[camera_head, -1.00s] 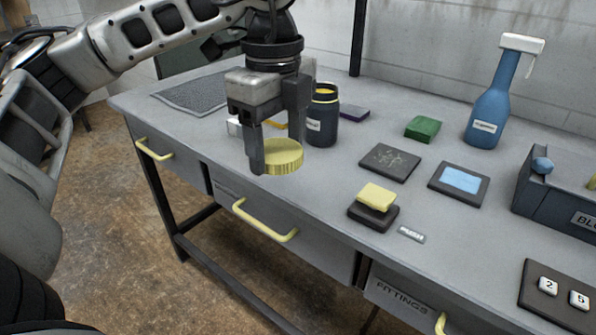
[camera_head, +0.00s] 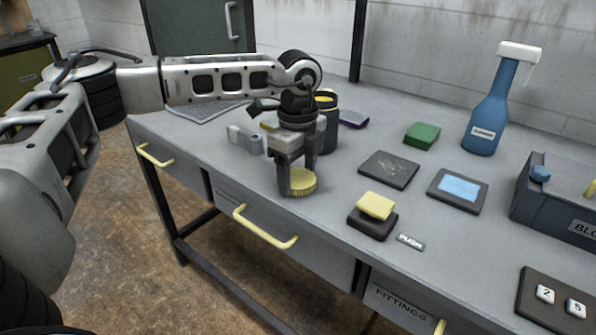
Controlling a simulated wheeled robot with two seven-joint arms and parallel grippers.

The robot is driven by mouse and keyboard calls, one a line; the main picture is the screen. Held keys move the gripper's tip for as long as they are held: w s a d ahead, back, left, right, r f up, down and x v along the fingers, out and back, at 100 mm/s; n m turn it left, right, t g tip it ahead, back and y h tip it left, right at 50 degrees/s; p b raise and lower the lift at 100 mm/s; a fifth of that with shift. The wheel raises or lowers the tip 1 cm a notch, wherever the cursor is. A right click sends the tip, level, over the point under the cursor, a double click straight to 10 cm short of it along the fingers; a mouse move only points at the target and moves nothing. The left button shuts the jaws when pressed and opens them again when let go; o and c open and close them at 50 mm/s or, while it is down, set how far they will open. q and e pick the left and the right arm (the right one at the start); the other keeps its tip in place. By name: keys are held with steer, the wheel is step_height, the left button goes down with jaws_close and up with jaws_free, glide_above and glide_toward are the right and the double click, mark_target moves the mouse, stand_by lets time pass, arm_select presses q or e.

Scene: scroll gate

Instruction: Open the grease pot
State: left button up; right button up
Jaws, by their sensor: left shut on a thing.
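The grease pot (camera_head: 329,132) is a dark jar standing upright on the workbench, partly hidden behind my left arm. Its yellow-rimmed top (camera_head: 326,97) shows without a lid on it. My left gripper (camera_head: 298,184) points down and is shut on a round yellow ribbed lid (camera_head: 302,183). The lid is in front of the pot and apart from it, low over the bench near the front edge; I cannot tell whether it touches the bench. My right gripper is not in view.
A grey block (camera_head: 244,139) is left of the pot.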

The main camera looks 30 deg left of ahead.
mark_target(298, 178)
arm_select(q)
steer(key=shift+f, duration=0.1)
steer(key=shift+f, duration=0.15)
steer(key=o, duration=1.1)
steer(key=shift+r, duration=0.35)
step_height(298, 178, up, 12)
steer(key=shift+f, duration=0.1)
steer(key=shift+f, duration=0.1)
